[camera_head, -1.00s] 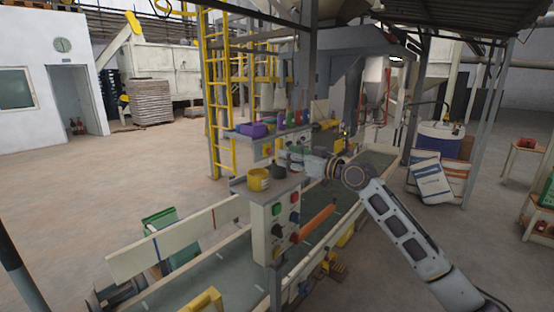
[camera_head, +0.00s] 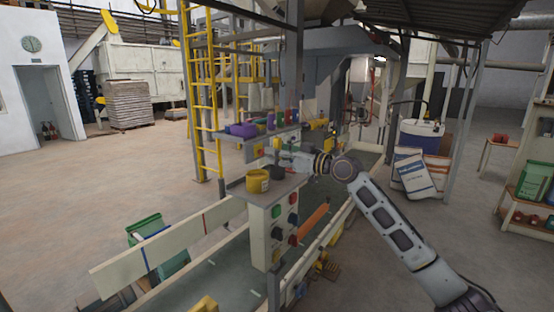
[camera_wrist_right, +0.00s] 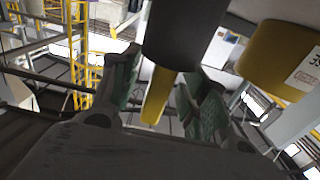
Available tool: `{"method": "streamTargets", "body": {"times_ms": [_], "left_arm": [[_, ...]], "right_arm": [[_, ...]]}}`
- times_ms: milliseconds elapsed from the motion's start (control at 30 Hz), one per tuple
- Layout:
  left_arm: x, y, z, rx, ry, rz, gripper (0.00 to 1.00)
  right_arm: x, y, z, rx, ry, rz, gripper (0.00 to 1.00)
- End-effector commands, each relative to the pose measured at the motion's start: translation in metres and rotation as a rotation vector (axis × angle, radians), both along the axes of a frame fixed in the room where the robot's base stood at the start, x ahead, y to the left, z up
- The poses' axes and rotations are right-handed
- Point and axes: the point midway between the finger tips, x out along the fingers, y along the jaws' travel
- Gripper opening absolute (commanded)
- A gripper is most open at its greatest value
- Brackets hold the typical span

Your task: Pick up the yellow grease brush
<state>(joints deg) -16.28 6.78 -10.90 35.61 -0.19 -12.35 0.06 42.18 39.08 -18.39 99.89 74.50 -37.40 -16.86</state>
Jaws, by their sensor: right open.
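The yellow grease brush (camera_wrist_right: 156,96) shows in the right wrist view as a yellow strip extending from a dark grey cup (camera_wrist_right: 172,38). My right gripper (camera_wrist_right: 163,92) is open, with its green-padded fingers on either side of the yellow strip; I see no clear contact. In the head view, the right gripper (camera_head: 281,157) is just above the dark cup (camera_head: 278,172), on top of the control box; the brush cannot be made out there, probably hidden by the gripper. My left gripper is not in view.
A yellow bucket (camera_head: 257,181) stands close beside the cup; it also shows in the wrist view (camera_wrist_right: 280,62). The control box (camera_head: 260,228) has several coloured buttons. A shelf behind holds a purple box (camera_head: 243,130) and other small items. Open floor lies at left.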

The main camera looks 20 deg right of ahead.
Motion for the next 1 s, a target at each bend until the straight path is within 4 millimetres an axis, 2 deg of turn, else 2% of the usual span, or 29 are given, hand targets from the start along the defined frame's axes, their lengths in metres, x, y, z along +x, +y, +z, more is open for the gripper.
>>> {"method": "streamTargets", "body": {"times_ms": [167,200,533,800,1000], "left_arm": [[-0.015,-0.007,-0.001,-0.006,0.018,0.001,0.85],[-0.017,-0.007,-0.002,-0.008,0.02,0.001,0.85],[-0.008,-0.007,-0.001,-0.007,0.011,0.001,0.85],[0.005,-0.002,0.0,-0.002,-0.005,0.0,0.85],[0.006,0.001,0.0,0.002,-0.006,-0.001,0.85]], "right_arm": [[0.0,0.0,0.0,0.0,0.0,0.0,0.45],[0.0,0.0,0.0,0.0,0.0,0.0,0.42],[0.0,0.0,0.0,0.0,0.0,0.0,0.0],[0.0,0.0,0.0,0.0,0.0,0.0,0.0],[0.0,0.0,0.006,-0.001,-0.001,0.0,0.0]]}}
